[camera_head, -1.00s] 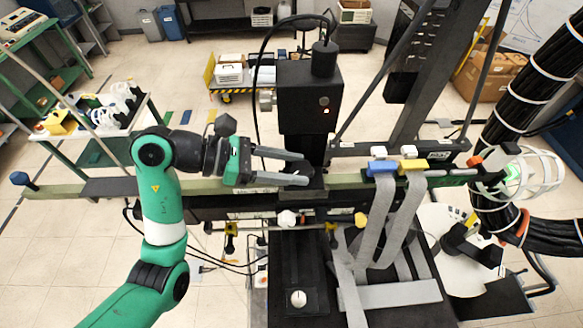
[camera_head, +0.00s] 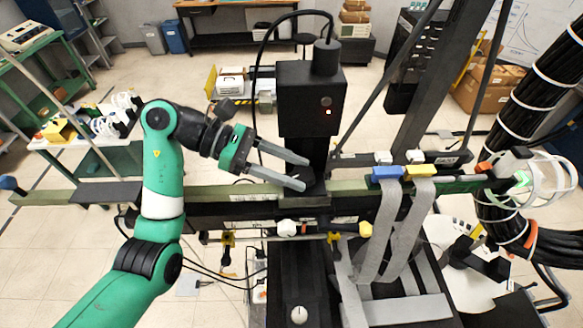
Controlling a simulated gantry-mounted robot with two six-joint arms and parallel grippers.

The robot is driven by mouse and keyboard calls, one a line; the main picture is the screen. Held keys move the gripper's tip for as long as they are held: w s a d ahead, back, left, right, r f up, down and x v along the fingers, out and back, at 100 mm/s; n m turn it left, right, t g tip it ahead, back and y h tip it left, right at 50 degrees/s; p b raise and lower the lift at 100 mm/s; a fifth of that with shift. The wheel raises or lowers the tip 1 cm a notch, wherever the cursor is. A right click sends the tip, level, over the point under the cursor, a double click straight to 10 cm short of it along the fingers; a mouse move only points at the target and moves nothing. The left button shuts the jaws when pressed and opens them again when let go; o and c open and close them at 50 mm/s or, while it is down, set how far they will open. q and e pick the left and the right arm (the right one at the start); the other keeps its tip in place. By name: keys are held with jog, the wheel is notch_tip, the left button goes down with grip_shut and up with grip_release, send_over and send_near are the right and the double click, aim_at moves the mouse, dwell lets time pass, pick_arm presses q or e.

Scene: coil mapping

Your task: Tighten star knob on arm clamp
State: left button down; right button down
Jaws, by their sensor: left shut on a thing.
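My left gripper (camera_head: 304,173) reaches in from the left on a green and black arm. Its two grey fingers point right and slightly down, at the foot of the black post under the black box-shaped head (camera_head: 308,100). The fingers are shut on a small dark knob (camera_head: 311,176) just above the long olive beam (camera_head: 225,191). The knob is mostly hidden by the fingertips and dark surroundings, so its star shape and its clamp do not show clearly. My right gripper is not in view.
Blue (camera_head: 386,174) and yellow (camera_head: 421,171) clips with grey straps sit on the beam to the right. A thick black cable bundle (camera_head: 510,130) stands at far right. A black cable loops above the gripper. A green shelf (camera_head: 95,165) stands at left.

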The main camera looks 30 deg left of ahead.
pick_arm(q)
jog(key=c, duration=0.6)
grip_release()
jog(key=shift+o, duration=0.2)
